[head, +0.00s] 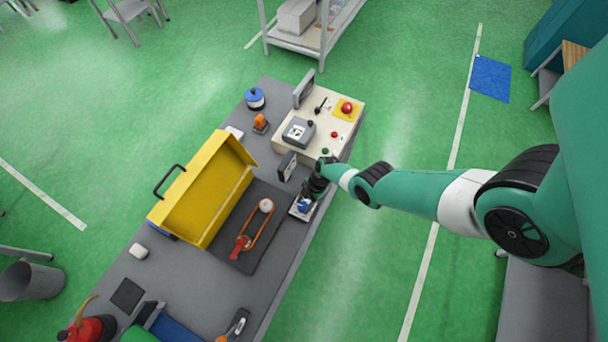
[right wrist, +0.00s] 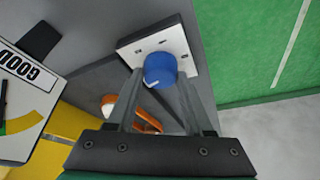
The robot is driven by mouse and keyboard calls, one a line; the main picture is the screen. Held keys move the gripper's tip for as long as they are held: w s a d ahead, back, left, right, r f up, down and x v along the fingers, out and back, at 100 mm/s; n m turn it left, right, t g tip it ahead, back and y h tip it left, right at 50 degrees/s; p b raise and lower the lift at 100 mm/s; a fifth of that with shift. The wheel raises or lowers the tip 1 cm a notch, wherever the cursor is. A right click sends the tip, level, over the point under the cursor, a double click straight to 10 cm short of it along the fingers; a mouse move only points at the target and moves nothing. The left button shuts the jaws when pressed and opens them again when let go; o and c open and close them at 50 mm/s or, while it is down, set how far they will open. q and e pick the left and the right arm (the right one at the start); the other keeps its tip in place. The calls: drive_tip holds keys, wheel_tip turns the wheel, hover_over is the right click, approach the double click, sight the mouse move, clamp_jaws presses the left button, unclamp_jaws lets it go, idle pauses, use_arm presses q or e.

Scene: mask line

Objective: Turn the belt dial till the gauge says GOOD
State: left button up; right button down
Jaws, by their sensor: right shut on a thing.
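The belt dial is a blue round knob (right wrist: 160,70) with a short white mark, on a white square plate (right wrist: 188,58); its blue also shows in the head view (head: 304,204). My right gripper (right wrist: 158,80) is shut on it, one finger on each side; in the head view the gripper (head: 311,194) covers part of it. The gauge (right wrist: 28,105) is cut by the left edge of the right wrist view. The word GOOD, a yellow band, a little green and part of a dark needle show; the full reading does not. In the head view the gauge (head: 287,165) is small. My left gripper is out of view.
An open yellow cover (head: 190,195) stands beside the orange belt (head: 258,225) and a red part (head: 240,244). A cream control box (head: 330,118) with a red button is behind the dial.

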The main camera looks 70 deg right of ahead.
drive_tip(key=shift+c, duration=1.5)
unclamp_jaws()
drive_tip(key=shift+d, duration=0.1)
drive_tip(key=p+v, duration=1)
drive_tip(key=v, duration=0.1)
drive_tip(key=shift+s+r+p, duration=0.2)
drive_tip(key=shift+r+p, duration=0.1)
drive_tip(key=shift+p, duration=0.1)
